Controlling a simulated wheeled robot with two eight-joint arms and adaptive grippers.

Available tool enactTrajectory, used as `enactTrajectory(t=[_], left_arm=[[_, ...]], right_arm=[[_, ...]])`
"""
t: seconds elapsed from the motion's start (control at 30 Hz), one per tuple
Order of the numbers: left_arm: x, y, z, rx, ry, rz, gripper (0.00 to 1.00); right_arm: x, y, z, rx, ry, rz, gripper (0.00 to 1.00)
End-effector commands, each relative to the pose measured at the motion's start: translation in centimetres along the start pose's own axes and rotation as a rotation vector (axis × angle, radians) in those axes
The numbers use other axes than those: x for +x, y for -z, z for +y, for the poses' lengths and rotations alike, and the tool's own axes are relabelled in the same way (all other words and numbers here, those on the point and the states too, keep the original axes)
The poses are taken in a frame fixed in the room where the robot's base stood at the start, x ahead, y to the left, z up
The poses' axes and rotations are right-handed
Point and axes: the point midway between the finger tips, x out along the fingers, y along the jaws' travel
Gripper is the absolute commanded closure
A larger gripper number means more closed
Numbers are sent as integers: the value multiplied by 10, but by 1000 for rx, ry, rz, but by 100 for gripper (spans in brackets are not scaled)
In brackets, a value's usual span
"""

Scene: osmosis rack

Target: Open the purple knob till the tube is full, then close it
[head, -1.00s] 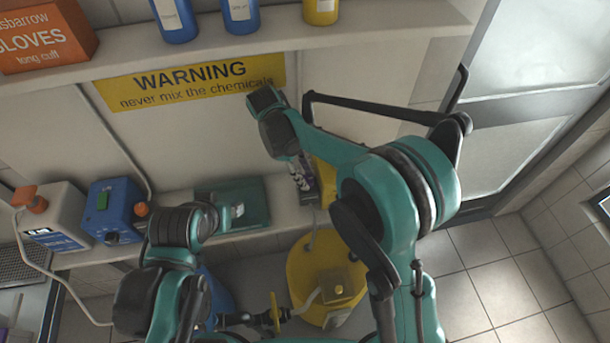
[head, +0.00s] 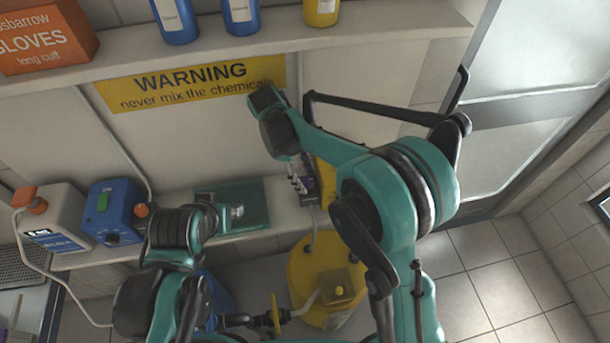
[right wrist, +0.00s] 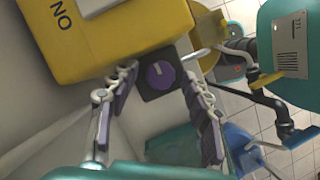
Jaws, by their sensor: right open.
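The purple knob (right wrist: 160,74) is round with a pale mark and sits on a dark square block below a yellow box (right wrist: 110,40) in the right wrist view. My right gripper (right wrist: 163,108) is open, its two purple-padded fingers on either side of the knob with gaps; I see no grip on it. In the head view the right gripper (head: 298,178) is by the wall, partly hidden by its own arm, and the knob cannot be made out. I cannot identify the tube or its filling level. My left arm shows low at left, its gripper not visible.
A shelf (head: 280,40) with bottles is above the warning sign (head: 190,84). The lower ledge (head: 275,205) holds a teal case (head: 245,200), a blue device (head: 112,205) and a white jug (head: 55,215). A yellow round container (head: 305,265) stands below.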

Motion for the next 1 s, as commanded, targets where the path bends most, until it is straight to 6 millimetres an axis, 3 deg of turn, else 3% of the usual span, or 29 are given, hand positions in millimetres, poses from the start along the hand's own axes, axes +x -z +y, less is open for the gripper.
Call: enactTrajectory(t=[0.17,0.6,1.0], left_arm=[[0,0,0,0,0,0,60],[0,0,0,0,0,0,60],[0,0,0,0,0,0,60]], right_arm=[[-13,0,0,0,0,-1,50],[-74,1,0,0,-1,0,50],[-81,1,0,0,-1,0,50]])
